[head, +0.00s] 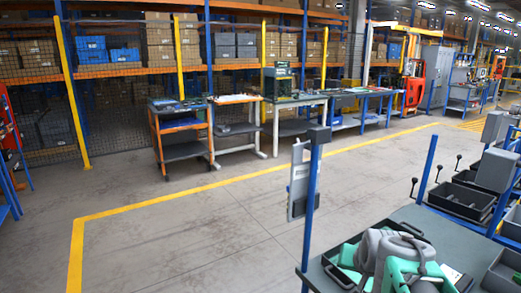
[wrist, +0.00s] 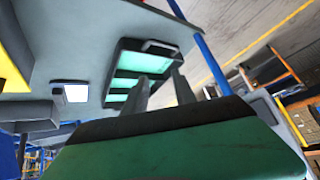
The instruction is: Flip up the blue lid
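I cannot make out a blue lid in either view. In the wrist view, my gripper (wrist: 161,78) shows two grey fingers with a clear gap between them and nothing held. Beyond the fingertips, apart from them as far as I can tell, a dark tray with green panels (wrist: 126,60) lies on the grey tabletop (wrist: 75,45). In the head view, my grey and teal arm covers much of a black tray (head: 341,272) on the table (head: 450,232) at the lower right. The fingers are not clear there.
A blue post with a grey panel (head: 299,182) stands at the table's left corner. Black bins (head: 462,201) with lever knobs stand at the right. An orange cart (head: 181,135) and workbenches line the fence. The floor inside the yellow line (head: 200,205) is clear.

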